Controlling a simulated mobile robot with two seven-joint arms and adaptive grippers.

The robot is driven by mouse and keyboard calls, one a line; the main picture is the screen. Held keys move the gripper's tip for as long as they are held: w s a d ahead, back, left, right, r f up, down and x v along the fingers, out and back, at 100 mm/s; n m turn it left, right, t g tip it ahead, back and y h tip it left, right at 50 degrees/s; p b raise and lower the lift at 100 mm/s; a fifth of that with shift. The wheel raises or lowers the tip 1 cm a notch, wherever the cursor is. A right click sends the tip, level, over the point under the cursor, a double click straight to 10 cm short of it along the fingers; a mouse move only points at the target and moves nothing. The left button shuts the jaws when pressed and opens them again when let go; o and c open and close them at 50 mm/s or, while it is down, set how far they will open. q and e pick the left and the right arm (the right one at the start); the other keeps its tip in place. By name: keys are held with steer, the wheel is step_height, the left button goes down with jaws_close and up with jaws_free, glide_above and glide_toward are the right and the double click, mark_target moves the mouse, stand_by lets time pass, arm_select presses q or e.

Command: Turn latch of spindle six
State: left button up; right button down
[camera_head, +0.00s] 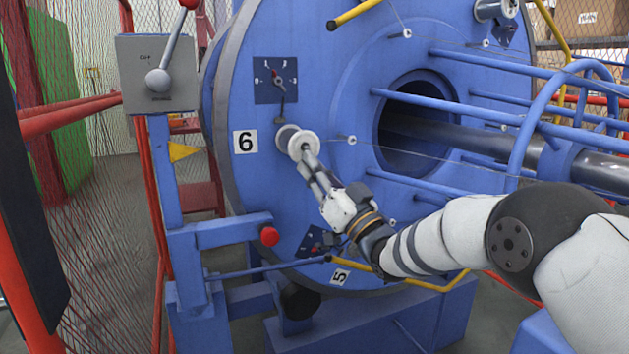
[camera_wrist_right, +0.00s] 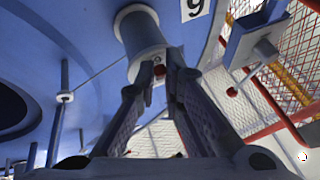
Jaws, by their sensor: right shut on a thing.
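Spindle six (camera_head: 287,137) is a short cylinder with a pale round end disc, sticking out of the blue drum beside a white "6" label (camera_head: 245,142). My right gripper (camera_head: 306,150) reaches in from the lower right to that end disc. In the wrist view, the spindle (camera_wrist_right: 143,38) stands beyond my right gripper (camera_wrist_right: 160,78). My left gripper is not in view.
A dark dial plate (camera_head: 276,80) with a hanging lever is above the spindle. A grey switch box (camera_head: 158,75) with a ball-ended lever stands to the left. Blue rails (camera_head: 455,115) cross the drum's right side. Red bars and mesh fencing (camera_head: 95,200) stand at the left.

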steer(key=shift+f, duration=0.1)
steer(key=c, duration=1.7)
jaws_free()
steer(key=v, duration=1.2)
